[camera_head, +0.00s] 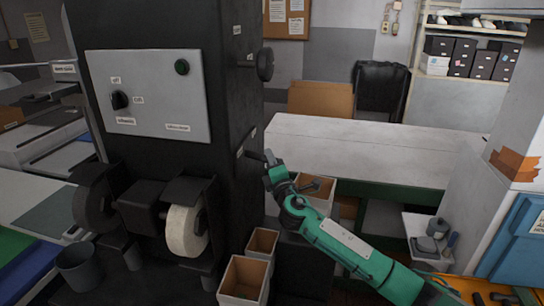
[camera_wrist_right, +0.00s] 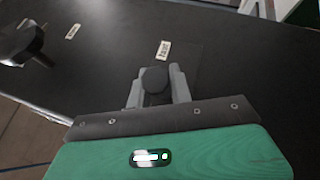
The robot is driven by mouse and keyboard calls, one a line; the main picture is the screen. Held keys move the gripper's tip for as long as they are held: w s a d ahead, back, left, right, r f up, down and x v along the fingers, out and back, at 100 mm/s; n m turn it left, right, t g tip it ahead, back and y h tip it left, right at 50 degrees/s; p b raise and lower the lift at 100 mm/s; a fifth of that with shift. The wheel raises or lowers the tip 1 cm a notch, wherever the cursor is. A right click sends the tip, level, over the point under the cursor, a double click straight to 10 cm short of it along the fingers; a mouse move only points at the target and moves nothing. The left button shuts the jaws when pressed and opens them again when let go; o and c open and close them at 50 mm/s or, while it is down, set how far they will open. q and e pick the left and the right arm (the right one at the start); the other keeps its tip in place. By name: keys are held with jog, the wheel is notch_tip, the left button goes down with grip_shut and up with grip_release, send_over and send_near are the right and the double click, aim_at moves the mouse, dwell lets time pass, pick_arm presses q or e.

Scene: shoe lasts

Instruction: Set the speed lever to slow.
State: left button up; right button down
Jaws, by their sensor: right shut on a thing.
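The speed lever shows in the right wrist view as a round dark knob (camera_wrist_right: 154,78) on the dark side of the machine. My right gripper (camera_wrist_right: 155,90) is shut on this knob, with one grey finger on each side. In the head view the gripper (camera_head: 270,162) is at the right side of the tall dark machine (camera_head: 232,110), and the lever is mostly hidden there. A small white label (camera_wrist_right: 163,50) is just beyond the knob. Another label (camera_wrist_right: 72,31) is farther left; I cannot read either surely. My left gripper is not in view.
A dark handwheel (camera_head: 265,63) sticks out higher on the same side. The front panel (camera_head: 150,95) has a rotary switch and a green button. Open boxes (camera_head: 243,280) stand below my right arm. A white-topped bench (camera_head: 370,148) is behind it.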

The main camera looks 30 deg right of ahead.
jog(key=shift+s+a+f+m+h, duration=0.1)
jog(key=shift+s+a+m+h, duration=0.15)
jog(key=shift+a+m+h, duration=0.25)
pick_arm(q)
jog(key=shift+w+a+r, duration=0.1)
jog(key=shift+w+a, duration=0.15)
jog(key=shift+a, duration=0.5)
pick_arm(e)
jog(key=shift+s+a+f+g+h, duration=0.1)
jog(key=shift+g+h, duration=0.2)
jog(key=shift+h, duration=0.1)
jog(key=c, duration=1.3)
grip_release()
jog(key=shift+c, duration=0.2)
jog(key=shift+o, duration=0.4)
jog(key=shift+a, duration=0.1)
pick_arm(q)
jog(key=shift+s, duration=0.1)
